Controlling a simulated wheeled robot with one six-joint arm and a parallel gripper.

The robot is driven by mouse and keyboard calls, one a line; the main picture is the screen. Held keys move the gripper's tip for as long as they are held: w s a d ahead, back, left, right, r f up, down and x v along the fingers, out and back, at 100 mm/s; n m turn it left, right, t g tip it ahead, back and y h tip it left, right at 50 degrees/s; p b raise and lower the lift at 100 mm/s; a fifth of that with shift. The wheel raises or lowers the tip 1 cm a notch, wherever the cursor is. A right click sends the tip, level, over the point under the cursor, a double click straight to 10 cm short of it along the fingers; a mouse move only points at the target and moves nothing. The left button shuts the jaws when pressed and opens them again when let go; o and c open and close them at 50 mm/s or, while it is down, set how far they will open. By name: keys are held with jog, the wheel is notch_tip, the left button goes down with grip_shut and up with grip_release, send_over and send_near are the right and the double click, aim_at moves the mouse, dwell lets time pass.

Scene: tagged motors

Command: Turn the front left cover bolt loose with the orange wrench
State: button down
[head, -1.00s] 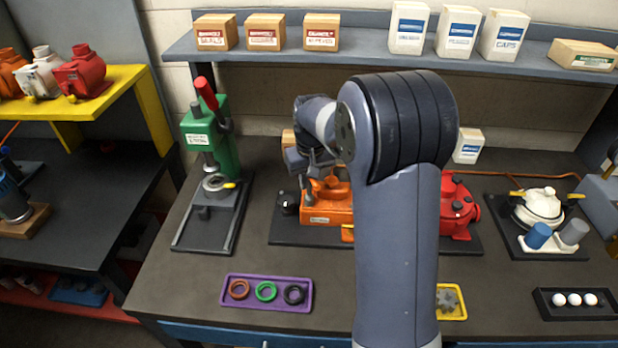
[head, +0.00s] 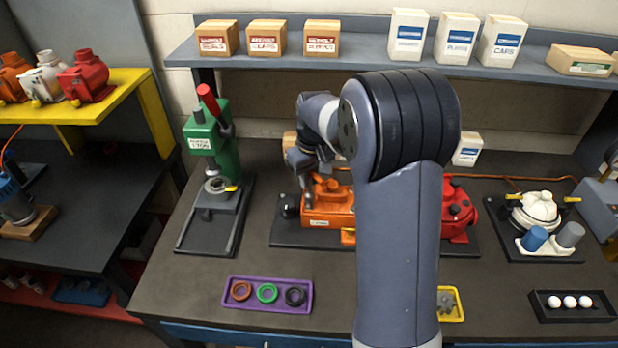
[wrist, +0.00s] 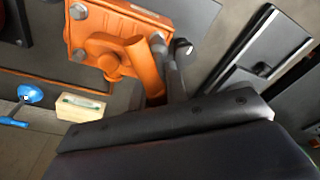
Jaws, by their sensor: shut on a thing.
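The orange motor (head: 330,209) sits on a dark base plate on the bench, partly hidden by my arm. In the wrist view its cover (wrist: 95,30) shows several grey bolt heads (wrist: 79,12) and a thick orange spout-like cylinder (wrist: 148,65). My gripper (head: 309,200) points down at the motor's left side in the head view, close to or touching it. In the wrist view the gripper (wrist: 178,75) is partly hidden by its dark body. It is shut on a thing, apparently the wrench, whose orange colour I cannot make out. I cannot tell whether the wrench sits on the front left bolt.
A green press (head: 212,145) stands left of the motor, and a red motor (head: 458,210) stands to the right. A purple tray (head: 267,306) with rings and a yellow tray (head: 460,314) lie in front. A white pot-like part (head: 540,207) is farther right. The bench front is partly clear.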

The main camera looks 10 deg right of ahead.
jog(key=shift+r+p, duration=0.95)
jog(key=shift+r, duration=1.5)
